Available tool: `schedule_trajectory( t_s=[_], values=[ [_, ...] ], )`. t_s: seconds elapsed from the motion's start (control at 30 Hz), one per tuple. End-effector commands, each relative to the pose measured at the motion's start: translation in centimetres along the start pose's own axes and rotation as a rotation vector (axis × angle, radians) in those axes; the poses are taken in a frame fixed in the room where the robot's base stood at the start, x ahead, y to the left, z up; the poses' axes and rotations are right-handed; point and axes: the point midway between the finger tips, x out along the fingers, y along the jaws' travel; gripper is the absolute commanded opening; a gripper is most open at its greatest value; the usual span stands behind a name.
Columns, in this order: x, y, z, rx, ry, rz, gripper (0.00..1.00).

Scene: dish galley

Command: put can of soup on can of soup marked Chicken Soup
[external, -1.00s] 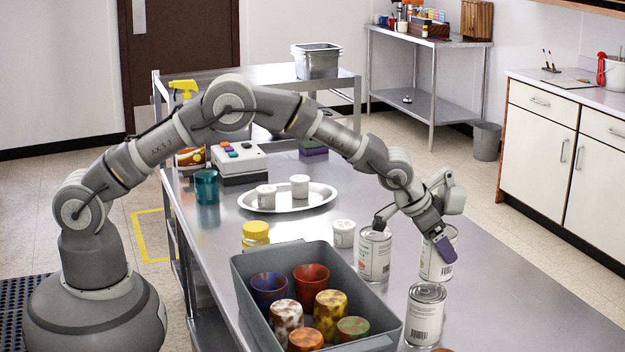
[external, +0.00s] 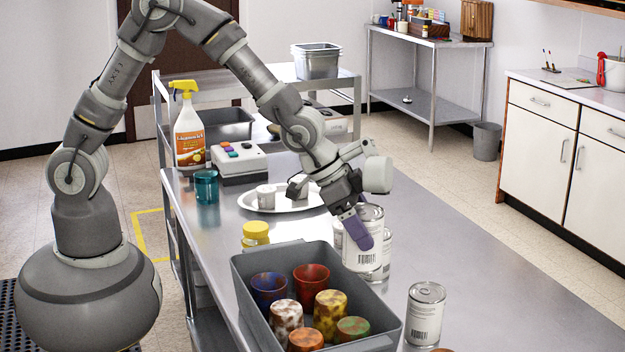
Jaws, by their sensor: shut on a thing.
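My gripper (external: 357,229) is shut on a silver can of soup with a white label (external: 377,230), near the middle of the steel table. One purple finger lies across the can's near side; the other finger is mostly hidden. A second soup can (external: 387,257) stands directly behind the held can, and only its right edge shows. I cannot tell whether the two cans touch, or how far the held can is off the table. A third soup can (external: 427,315) stands upright and apart at the front right. I cannot read which label says Chicken Soup.
A grey bin (external: 252,308) of colourful cups stands just left of the cans.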

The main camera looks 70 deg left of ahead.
Motion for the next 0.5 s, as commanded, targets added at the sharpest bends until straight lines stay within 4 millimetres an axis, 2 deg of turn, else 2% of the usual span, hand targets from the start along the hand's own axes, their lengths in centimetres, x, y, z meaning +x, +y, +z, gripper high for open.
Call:
schedule_trajectory(
  t_s=[0.03, 0.1, 0.27, 0.37, 0.5],
  values=[
    [-1.1, 0.7, 0.6, 0.017, 0.001, 0.008, 0.25],
    [-1.7, 1.3, 1.5, 0.035, 0.001, 0.016, 0.25],
    [-1.9, 1.8, 2.1, 0.048, 0.001, 0.022, 0.25],
    [-1.0, 1.7, 1.1, 0.048, 0.002, 0.022, 0.25],
    [1.4, 1.5, -1.9, 0.048, 0.002, 0.023, 0.25]
  ],
)
